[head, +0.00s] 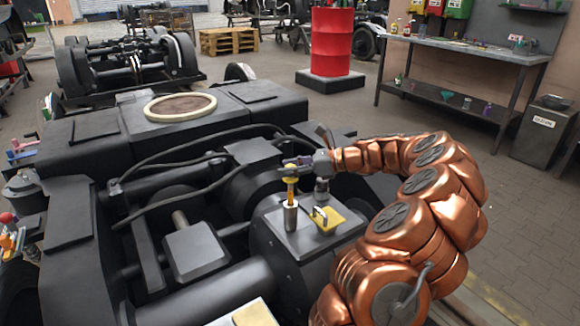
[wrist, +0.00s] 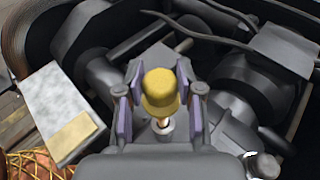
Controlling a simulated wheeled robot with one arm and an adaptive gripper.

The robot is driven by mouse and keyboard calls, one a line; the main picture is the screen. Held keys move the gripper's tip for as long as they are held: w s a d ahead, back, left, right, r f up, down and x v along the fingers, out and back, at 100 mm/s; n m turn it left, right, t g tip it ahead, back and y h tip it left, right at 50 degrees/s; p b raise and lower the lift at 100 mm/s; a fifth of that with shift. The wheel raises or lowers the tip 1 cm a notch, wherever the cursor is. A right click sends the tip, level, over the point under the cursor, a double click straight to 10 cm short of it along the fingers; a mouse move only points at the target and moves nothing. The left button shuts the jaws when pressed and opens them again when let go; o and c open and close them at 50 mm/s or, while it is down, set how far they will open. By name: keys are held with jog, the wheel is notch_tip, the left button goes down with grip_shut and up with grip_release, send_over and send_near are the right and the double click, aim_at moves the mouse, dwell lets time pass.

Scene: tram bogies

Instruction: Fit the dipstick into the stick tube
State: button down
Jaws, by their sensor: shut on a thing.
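The dipstick (head: 291,188) has a yellow upper part and stands upright over the stick tube. My gripper (head: 296,164) is shut on it near its top. In the wrist view, the dipstick's yellow knob (wrist: 160,88) sits between my purple-padded fingers.
Dark hoses (head: 190,140) arch over the bogie frame to the left. A workbench (head: 465,48) and red drum (head: 332,42) stand farther back.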

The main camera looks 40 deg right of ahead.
aim_at(291, 204)
jog(key=shift+f, duration=4.4)
jog(key=c, duration=0.7)
grip_release()
jog(key=shift+o, duration=0.2)
jog(key=v, duration=1.2)
jog(key=shift+a+r, duration=0.1)
